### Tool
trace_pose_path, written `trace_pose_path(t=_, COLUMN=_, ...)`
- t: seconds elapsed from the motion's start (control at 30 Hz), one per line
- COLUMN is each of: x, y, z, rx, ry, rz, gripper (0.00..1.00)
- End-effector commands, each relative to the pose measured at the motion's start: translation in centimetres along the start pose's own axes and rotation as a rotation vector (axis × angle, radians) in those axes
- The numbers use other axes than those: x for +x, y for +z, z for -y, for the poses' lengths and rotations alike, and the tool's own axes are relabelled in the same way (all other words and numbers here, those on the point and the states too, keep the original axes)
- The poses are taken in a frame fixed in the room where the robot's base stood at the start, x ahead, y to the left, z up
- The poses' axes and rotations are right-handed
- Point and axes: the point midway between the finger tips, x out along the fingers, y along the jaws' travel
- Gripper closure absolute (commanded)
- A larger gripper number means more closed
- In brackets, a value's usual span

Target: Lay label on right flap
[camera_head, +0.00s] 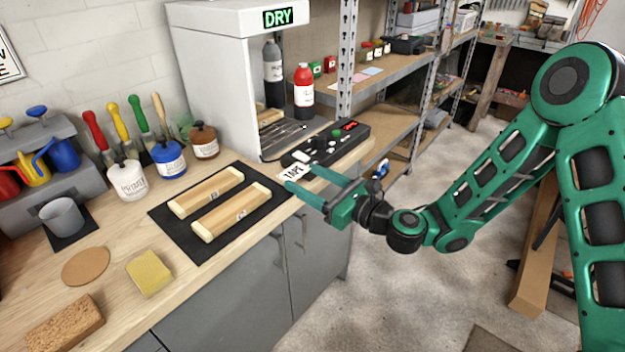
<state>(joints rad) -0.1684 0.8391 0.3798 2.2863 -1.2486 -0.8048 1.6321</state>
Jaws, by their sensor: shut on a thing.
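A small white label (291,173) with dark letters that read like "TAPE" shows at the right end of the bench. My gripper (300,177) reaches in from the right, and its two green fingers are at the label's near side. The gripper is shut on the label, with the fingers spaced apart across it. The exact contact is small and hard to make out, as is any gap between label and bench. I cannot make out a right flap in this view.
Behind the gripper is a black control box (325,143) with a red display. A white cabinet marked DRY (215,85) stands behind. Left of the gripper, two wooden blocks (230,211) lie on a black mat (185,245). A yellow sponge (149,272) lies at the front.

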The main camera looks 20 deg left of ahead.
Motion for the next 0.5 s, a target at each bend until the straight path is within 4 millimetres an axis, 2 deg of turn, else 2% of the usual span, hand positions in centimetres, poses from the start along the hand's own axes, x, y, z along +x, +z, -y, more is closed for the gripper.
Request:
trace_pose_path(t=0.1, x=-0.11, y=-0.62, z=0.00, rx=0.001, ry=0.000, rz=-0.011, gripper=0.60)
trace_pose_path(t=0.13, x=-0.12, y=-0.65, z=0.00, rx=0.001, ry=0.000, rz=-0.012, gripper=0.33)
trace_pose_path(t=0.2, x=-0.13, y=-0.73, z=0.05, rx=0.000, ry=-0.001, rz=-0.013, gripper=0.21)
trace_pose_path(t=0.5, x=-0.22, y=-0.96, z=0.43, rx=0.000, ry=-0.009, rz=-0.017, gripper=0.21)
